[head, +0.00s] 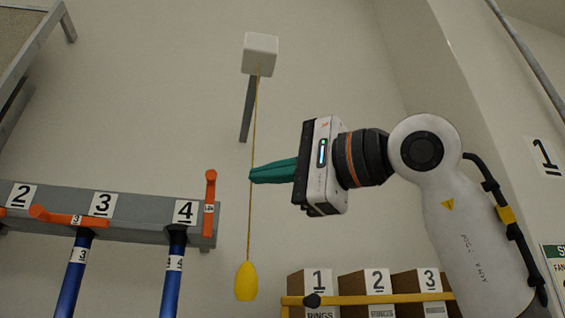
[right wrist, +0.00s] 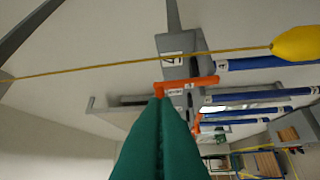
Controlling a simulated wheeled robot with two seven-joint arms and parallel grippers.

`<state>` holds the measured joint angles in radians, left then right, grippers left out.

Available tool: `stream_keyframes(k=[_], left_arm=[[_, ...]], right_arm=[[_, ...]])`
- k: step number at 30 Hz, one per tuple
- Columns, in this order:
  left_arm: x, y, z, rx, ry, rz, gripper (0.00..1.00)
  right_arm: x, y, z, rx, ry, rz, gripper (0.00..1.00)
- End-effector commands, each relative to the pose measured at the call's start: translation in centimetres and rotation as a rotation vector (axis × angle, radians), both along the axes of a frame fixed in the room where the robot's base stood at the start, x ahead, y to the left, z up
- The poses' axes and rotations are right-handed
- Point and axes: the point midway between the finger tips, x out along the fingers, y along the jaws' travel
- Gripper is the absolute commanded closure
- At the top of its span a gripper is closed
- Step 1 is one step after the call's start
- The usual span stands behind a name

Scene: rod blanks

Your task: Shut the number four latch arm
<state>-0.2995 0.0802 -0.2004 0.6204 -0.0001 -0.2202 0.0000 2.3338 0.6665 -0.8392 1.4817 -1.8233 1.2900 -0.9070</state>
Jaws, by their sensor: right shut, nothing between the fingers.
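The number four latch arm (head: 210,195) is orange and stands upright at the right end of the grey rail (head: 143,213), beside the number 4 plate (head: 185,212). It also shows in the right wrist view (right wrist: 202,83), where my fingertips overlap one end of it. My right gripper (head: 252,175) has teal fingers, shut and empty, pointing left toward the latch arm. In the head view a gap separates them from it; contact cannot be told from the wrist view. A blue rod (head: 171,290) hangs below the number 4 plate. My left gripper is out of view.
A yellow cord (head: 254,120) hangs from a white box (head: 260,55) to a yellow weight (head: 246,282), crossing at my fingertips; touching or not is unclear. The number three latch arm (head: 60,217) lies across the rail. Numbered boxes (head: 366,290) stand lower right behind a yellow bar.

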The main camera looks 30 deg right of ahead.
Motion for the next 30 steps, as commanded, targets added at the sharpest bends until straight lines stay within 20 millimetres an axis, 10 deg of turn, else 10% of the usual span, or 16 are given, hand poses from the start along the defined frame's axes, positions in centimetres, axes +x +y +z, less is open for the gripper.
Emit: stream_keyframes(k=[10,30], left_arm=[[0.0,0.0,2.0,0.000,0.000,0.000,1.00],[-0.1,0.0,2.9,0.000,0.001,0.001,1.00]], right_arm=[[4.4,2.4,0.7,0.000,0.001,0.001,1.00],[4.9,2.9,1.0,-0.031,0.009,0.001,1.00]])
